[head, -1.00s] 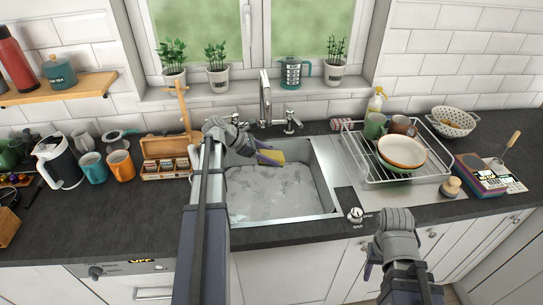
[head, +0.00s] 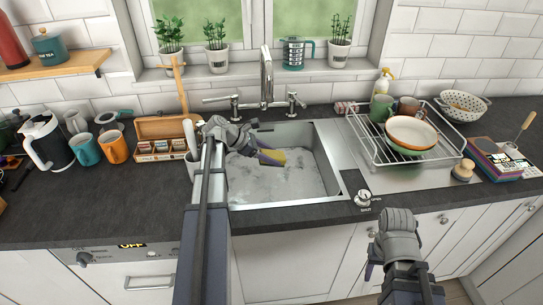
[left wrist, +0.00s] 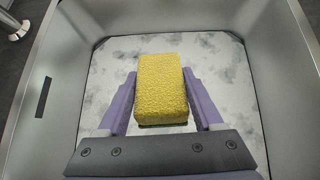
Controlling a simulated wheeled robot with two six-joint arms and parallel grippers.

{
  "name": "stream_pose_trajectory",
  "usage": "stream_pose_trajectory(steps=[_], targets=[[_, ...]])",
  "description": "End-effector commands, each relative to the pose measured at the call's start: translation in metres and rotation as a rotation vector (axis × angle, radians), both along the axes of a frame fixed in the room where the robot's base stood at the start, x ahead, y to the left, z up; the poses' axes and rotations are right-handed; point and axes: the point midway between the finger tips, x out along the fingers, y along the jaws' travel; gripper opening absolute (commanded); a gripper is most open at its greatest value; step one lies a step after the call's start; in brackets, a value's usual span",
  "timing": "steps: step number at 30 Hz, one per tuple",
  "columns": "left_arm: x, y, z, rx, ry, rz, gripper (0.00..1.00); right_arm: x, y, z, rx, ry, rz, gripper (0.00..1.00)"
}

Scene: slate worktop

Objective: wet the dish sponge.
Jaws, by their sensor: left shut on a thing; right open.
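The dish sponge (left wrist: 160,85) is a yellow block with a green underside. My left gripper (head: 270,156) is shut on it, with one purple finger on each side in the left wrist view (left wrist: 162,95). The sponge also shows in the head view (head: 274,157), over the sink basin (head: 318,160). The basin holds greyish-white, cloudy water (head: 255,180). The sponge appears above or at the water; I cannot tell whether it touches. The faucet (head: 267,75) stands behind the basin. My right gripper (head: 370,268) is open and empty, in front of the counter.
A dish rack (head: 372,150) with plates and mugs stands right of the sink. A drain knob (head: 364,198) sits at the basin's front right. On the left are a tea box (head: 160,150), an orange mug (head: 114,147) and a kettle (head: 48,147).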

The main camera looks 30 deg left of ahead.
Motion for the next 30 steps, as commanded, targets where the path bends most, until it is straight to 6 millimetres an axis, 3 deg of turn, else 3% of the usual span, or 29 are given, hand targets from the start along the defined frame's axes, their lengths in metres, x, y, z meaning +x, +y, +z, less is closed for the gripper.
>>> stream_pose_trajectory(steps=[1, 30], targets=[[0.0, 0.0, -0.01, 0.0, 0.0, 0.0, 0.15, 0.0, 0.0, -0.01, 0.0, 0.0, 0.0, 0.5], [0.0, 0.0, -0.1, 0.0, 0.0, 0.0, 0.15, 0.0, 0.0, -0.1, 0.0, 0.0, 0.001, 0.5]])
